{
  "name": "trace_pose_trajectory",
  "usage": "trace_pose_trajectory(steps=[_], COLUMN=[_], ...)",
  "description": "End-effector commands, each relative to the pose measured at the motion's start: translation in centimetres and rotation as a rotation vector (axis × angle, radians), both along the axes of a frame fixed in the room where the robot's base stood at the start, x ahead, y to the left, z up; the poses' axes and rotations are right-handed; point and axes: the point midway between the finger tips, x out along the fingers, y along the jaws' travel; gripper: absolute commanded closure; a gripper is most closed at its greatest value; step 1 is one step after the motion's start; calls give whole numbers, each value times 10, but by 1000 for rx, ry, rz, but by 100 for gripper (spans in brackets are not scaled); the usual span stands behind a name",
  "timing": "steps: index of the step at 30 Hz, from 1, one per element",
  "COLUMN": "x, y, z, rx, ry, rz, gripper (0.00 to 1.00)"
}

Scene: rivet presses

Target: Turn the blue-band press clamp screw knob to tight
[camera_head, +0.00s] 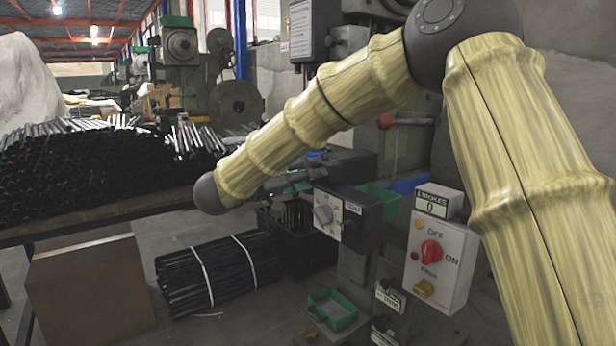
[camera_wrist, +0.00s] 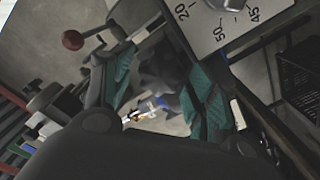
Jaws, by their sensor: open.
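My gripper (camera_head: 292,183) is partly hidden behind my forearm in the head view, near the front of the press. The wrist view shows my gripper (camera_wrist: 161,88) open, with two teal-padded fingers apart. Between and beyond them is a blurred dark shape with a small blue and white part (camera_wrist: 158,104); I cannot tell what it is. A dark box with a grey dial knob (camera_head: 323,213) stands just below my gripper, and its numbered plate (camera_wrist: 211,35) is at the top of the wrist view. I cannot clearly make out the clamp screw knob or a blue band.
A white control box (camera_head: 455,257) with a red OFF/ON knob and a STROKES display (camera_head: 438,203) stands to the right. A red ball (camera_head: 385,121) rises behind, also in the wrist view (camera_wrist: 73,40). A green bin (camera_head: 333,309) is low in front. Bundled black tubes (camera_head: 215,270) lie left.

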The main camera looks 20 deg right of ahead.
Motion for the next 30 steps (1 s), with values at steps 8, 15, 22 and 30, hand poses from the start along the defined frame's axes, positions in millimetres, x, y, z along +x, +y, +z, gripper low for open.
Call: trace_pose_trajectory(steps=[8,15,22,30], x=[0,0,0,-1], y=[0,-1,1,1], z=[0,1,3,5], rx=[0,3,27,97], ry=[0,-8,-76,-268], rz=[0,0,1,0], gripper=[84,88,88,88])
